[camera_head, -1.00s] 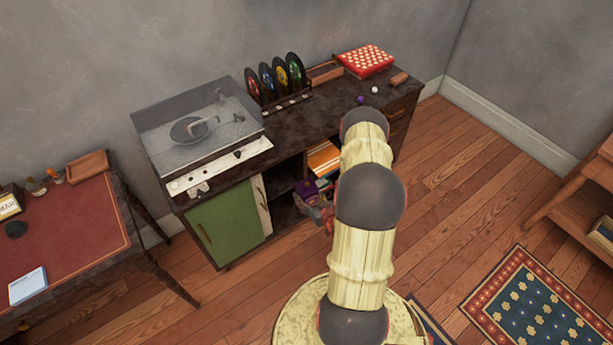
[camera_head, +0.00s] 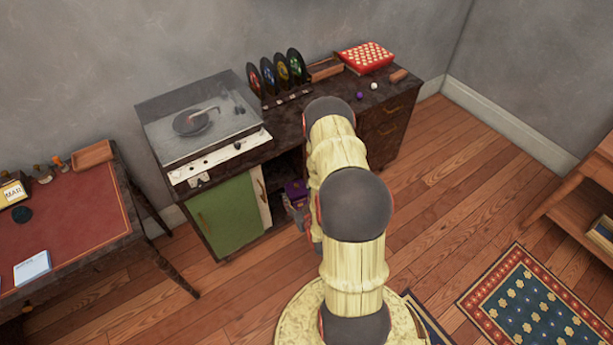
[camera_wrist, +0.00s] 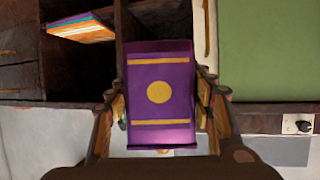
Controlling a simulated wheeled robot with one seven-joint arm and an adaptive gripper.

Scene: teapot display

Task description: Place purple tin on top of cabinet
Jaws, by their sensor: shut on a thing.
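The purple tin (camera_head: 295,189), with a yellow disc and yellow stripes, is at the open front of the cabinet, below its top (camera_head: 284,134) and beside the green door. My gripper (camera_head: 299,211) is mostly hidden behind my arm in the head view. In the wrist view my gripper (camera_wrist: 160,104) has its fingers on both sides of the tin (camera_wrist: 158,75) and is shut on it. Open shelf compartments of the cabinet (camera_wrist: 75,105) show behind the tin.
A turntable (camera_head: 203,122) fills the top's left end. A record rack (camera_head: 278,77), wooden tray (camera_head: 325,69), red-and-white box (camera_head: 366,57), purple ball (camera_head: 360,96) and white ball (camera_head: 374,86) stand farther right.

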